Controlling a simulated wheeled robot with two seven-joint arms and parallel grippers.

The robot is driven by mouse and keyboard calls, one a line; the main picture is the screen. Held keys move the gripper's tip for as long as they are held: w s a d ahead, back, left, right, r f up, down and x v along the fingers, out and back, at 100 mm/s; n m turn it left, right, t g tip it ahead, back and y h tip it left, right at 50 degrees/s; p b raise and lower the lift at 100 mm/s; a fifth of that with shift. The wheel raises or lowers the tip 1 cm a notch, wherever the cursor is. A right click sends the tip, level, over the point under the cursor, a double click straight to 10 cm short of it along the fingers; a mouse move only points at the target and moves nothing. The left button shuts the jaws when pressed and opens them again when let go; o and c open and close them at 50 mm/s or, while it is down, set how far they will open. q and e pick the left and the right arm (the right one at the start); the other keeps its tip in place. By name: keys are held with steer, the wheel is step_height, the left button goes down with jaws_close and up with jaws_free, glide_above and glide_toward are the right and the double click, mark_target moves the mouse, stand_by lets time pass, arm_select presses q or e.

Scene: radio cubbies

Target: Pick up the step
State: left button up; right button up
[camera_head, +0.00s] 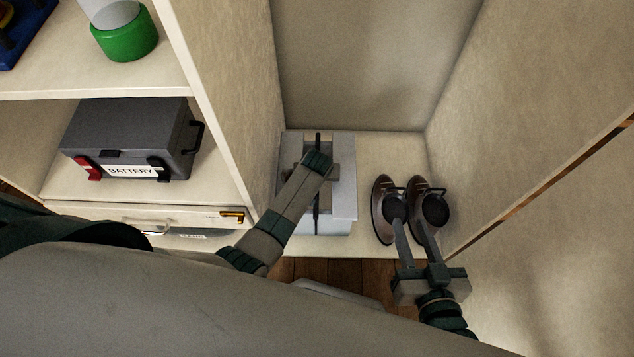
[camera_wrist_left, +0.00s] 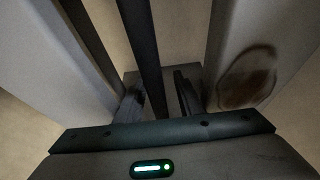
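A light grey step (camera_head: 343,205) stands on the floor of the tall cubby, with a dark strip running along its middle. My left gripper (camera_head: 317,180) reaches down over the middle of the step, and its own arm hides part of it. In the left wrist view, the two fingers of my left gripper (camera_wrist_left: 160,95) are apart, with a dark bar between them. Pale panels of the step (camera_wrist_left: 225,50) show on both sides there. I cannot tell whether the fingers touch the bar. My right gripper (camera_head: 412,215) is open, its fingers apart above a pair of shoes.
The brown and dark shoes (camera_head: 380,222) sit to the right of the step, close to the right wall (camera_head: 500,130). A shelf divider (camera_head: 225,100) stands close on the left. Beyond it are a battery box (camera_head: 130,130), a green-based jar (camera_head: 128,42) and a drawer (camera_head: 110,218).

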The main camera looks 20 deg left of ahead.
arm_select(q)
steer(key=shift+c, duration=0.3)
jaws_close()
stand_by(1.1)
steer(key=shift+w+r, duration=0.1)
